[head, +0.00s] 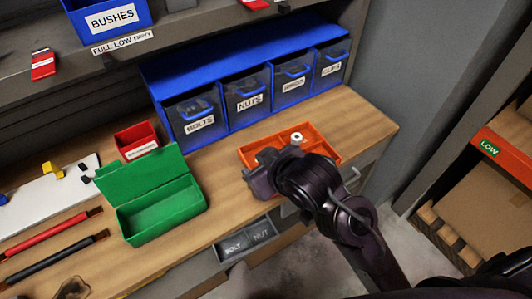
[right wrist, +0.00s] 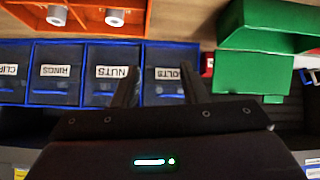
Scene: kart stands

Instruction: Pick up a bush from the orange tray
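The orange tray (head: 326,152) lies on the wooden bench in front of the blue bins. In the head view one pale cylindrical bush (head: 296,138) shows in it, beside my arm. In the right wrist view the tray (right wrist: 78,22) is at the top left, with two bushes, one at the left (right wrist: 57,14) and one nearer the middle (right wrist: 115,17). My right gripper (head: 258,174) is over the tray's left front part, which it partly hides. In its wrist view the fingers (right wrist: 160,85) are apart with nothing between them. My left gripper is not in view.
Blue bins (head: 245,92) labelled bolts, nuts and others stand behind the tray. An open green box (head: 160,210) and a small red bin (head: 137,140) are to the left. Red and black rods lie farther left. Bench to the tray's right is clear.

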